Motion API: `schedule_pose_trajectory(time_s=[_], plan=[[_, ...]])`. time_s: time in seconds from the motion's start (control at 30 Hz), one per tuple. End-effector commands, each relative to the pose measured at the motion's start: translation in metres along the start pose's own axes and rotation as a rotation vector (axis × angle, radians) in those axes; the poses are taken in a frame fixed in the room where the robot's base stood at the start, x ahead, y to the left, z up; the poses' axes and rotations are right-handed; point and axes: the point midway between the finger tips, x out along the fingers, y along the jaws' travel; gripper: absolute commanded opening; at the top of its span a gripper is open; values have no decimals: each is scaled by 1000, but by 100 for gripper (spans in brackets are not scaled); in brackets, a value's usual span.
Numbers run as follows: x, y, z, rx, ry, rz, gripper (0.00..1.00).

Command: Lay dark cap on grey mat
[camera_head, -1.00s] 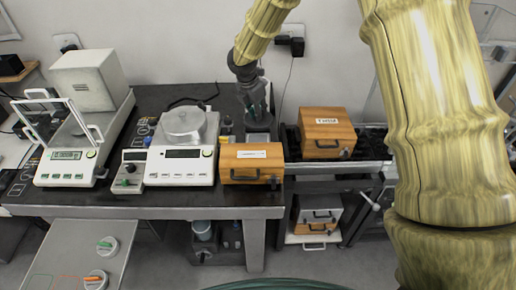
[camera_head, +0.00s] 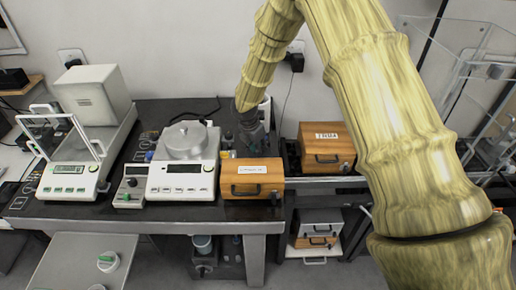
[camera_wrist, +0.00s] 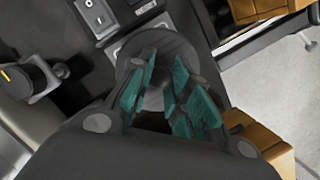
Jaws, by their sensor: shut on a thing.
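My gripper (camera_head: 256,142) is low over the black table, just behind the front wooden box. In the wrist view its teal fingers (camera_wrist: 168,92) are shut on a round dark grey cap (camera_wrist: 158,48), whose rim shows beyond the fingertips. In the head view the cap cannot be made out, as the gripper and the box cover that spot. A pale grey edge shows beside the cap in the wrist view; I cannot tell whether it is the grey mat, or whether the cap touches it.
The front wooden box (camera_head: 252,188) stands close in front of my gripper. A second wooden box (camera_head: 326,157) is to the right. A balance with a round lidded pan (camera_head: 180,185) is to the left. A white balance (camera_head: 68,183) stands further left.

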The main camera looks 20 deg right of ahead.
Motion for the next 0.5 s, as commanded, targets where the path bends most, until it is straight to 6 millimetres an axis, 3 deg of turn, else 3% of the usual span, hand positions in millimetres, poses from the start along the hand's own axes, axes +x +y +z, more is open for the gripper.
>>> schedule_pose_trajectory(time_s=[0.5], plan=[[14,0,-4,-1,-1,0,0]])
